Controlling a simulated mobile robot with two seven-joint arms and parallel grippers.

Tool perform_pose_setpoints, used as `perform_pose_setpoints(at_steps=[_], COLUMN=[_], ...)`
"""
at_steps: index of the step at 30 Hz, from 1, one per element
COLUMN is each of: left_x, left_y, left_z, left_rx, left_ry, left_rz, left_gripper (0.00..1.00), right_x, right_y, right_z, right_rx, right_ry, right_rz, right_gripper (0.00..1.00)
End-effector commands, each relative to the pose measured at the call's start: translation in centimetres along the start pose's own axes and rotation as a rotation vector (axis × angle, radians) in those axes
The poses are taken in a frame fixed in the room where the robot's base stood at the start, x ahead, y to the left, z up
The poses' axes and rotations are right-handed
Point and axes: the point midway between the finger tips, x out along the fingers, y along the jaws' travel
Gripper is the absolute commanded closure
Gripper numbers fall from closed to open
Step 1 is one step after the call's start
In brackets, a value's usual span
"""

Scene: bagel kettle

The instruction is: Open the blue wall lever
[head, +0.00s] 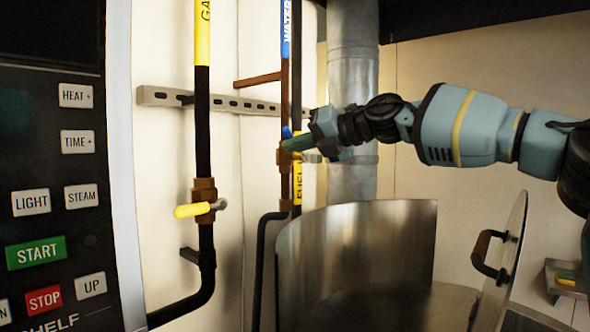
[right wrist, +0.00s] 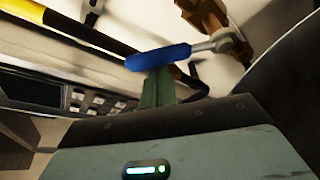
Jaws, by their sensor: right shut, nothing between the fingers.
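The blue lever (right wrist: 160,57) shows in the right wrist view, its metal stem running right to a brass valve (right wrist: 208,18). In the head view only a small blue bit (head: 287,132) shows above my right gripper (head: 290,145), which hides most of the lever and part of the valve on the blue-labelled WATER pipe (head: 285,35). My right gripper's green fingers (right wrist: 157,88) are together and empty. Their tips are at the blue handle's near edge; I cannot tell whether they touch it. My left gripper is out of view.
A yellow lever (head: 192,210) sits on the gas pipe (head: 203,120) to the left. A FUEL pipe (head: 297,182) runs close behind the gripper. A metal kettle (head: 355,250) with a raised lid (head: 508,250) stands below the arm. A control panel (head: 50,180) fills the left.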

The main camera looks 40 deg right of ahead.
Motion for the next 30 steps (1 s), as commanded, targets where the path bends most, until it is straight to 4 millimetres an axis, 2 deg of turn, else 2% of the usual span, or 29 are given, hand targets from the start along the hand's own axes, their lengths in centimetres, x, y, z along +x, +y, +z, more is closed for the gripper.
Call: perform_pose_setpoints(at_steps=[18, 30], left_x=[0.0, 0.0], left_y=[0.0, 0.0], left_z=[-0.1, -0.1], left_rx=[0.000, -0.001], left_ry=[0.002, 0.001], left_rz=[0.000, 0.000], left_gripper=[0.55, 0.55], right_x=[-1.4, -1.9], right_y=[-0.3, -1.0], right_z=[3.9, 5.4], right_rx=[0.548, 0.784], right_ry=[-0.003, -0.002], right_rz=[0.191, 0.274], right_gripper=[1.00, 1.00])
